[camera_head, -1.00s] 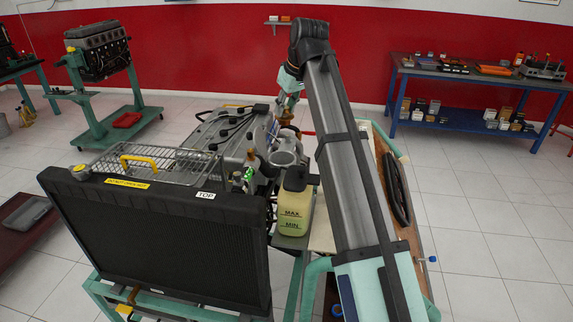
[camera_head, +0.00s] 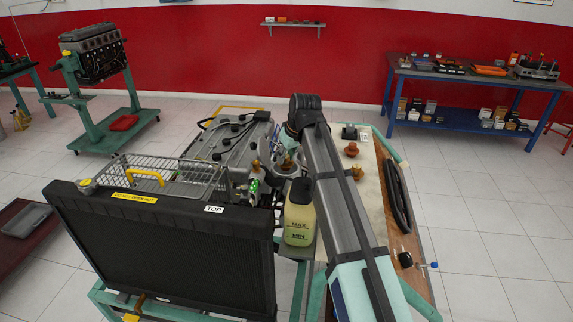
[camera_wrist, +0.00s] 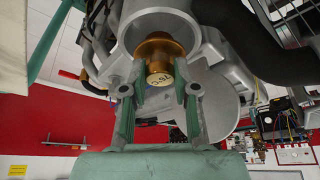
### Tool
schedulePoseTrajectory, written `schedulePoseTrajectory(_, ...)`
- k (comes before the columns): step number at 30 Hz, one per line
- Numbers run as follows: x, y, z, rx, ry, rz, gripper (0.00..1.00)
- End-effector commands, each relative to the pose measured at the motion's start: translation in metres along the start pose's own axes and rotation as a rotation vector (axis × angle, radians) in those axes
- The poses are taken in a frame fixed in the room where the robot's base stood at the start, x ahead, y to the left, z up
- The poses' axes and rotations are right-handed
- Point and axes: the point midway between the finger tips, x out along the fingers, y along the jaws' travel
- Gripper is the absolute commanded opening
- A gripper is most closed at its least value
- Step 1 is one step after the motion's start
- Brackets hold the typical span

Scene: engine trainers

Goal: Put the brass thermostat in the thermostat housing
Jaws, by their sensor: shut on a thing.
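My gripper (camera_wrist: 161,88) is shut on the brass thermostat (camera_wrist: 158,62), a round, stepped golden part with markings on its end face. In the wrist view the thermostat is at the mouth of the thermostat housing (camera_wrist: 203,38), a grey round metal opening on the engine. Part of the thermostat overlaps the opening; I cannot tell how deep it sits or whether it touches the rim. In the head view the brass thermostat (camera_head: 289,164) shows below the arm's end, over the housing area of the engine. The fingers are mostly hidden there by my arm.
A coolant bottle (camera_head: 299,219) and a black radiator (camera_head: 165,250) stand in front of the engine. A wire basket (camera_head: 175,177) is on the left.

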Motion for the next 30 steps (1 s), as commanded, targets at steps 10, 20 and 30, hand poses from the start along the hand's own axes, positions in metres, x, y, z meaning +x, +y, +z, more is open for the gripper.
schedulePoseTrajectory(10, 0.022, 0.000, 0.010, 0.000, -0.001, -0.001, 0.00)
schedulePoseTrajectory(20, 0.045, 0.000, 0.018, 0.000, 0.000, 0.000, 0.00)
schedulePoseTrajectory(30, 0.048, 0.000, 0.020, 0.000, 0.000, 0.000, 0.40)
